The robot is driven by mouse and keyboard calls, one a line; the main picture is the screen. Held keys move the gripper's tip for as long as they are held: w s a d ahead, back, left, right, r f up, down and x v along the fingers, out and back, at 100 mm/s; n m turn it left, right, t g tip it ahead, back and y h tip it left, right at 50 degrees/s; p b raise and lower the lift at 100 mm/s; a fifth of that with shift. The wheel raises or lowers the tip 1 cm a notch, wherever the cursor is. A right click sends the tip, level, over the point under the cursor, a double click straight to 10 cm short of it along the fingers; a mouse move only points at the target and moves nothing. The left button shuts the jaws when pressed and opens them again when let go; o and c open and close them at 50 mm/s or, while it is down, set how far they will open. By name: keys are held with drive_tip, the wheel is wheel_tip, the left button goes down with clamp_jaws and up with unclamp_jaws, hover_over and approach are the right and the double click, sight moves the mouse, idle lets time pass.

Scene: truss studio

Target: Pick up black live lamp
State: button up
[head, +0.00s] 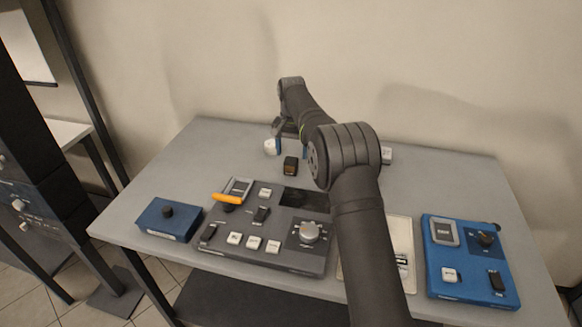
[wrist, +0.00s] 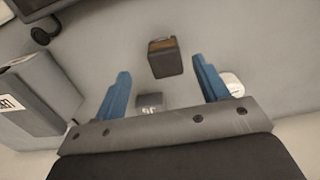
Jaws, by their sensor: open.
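A small black block with a brown-amber face (head: 290,165), which looks like the black lamp, stands on the grey table. In the wrist view the black lamp (wrist: 166,62) shows just beyond the fingertips, roughly between their lines. No lettering is readable on it. My gripper (head: 291,148) is behind the lamp in the head view, partly hidden by my arm. In the wrist view my gripper (wrist: 161,69) has its two blue fingers spread wide with nothing clasped. The lamp appears apart from both fingers.
A small grey lettered block (wrist: 150,101) lies between the fingers in the wrist view. A white rounded piece (head: 271,146) is left of the gripper. A dark grey control panel (head: 285,258) and blue boxes (head: 168,220) (head: 470,262) line the front. The table's left back is clear.

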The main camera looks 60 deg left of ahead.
sight(290, 163)
drive_tip(key=f, duration=0.7)
drive_tip(key=shift+s+f, duration=0.15)
drive_tip(key=shift+s, duration=0.15)
drive_tip(key=c, duration=1.1)
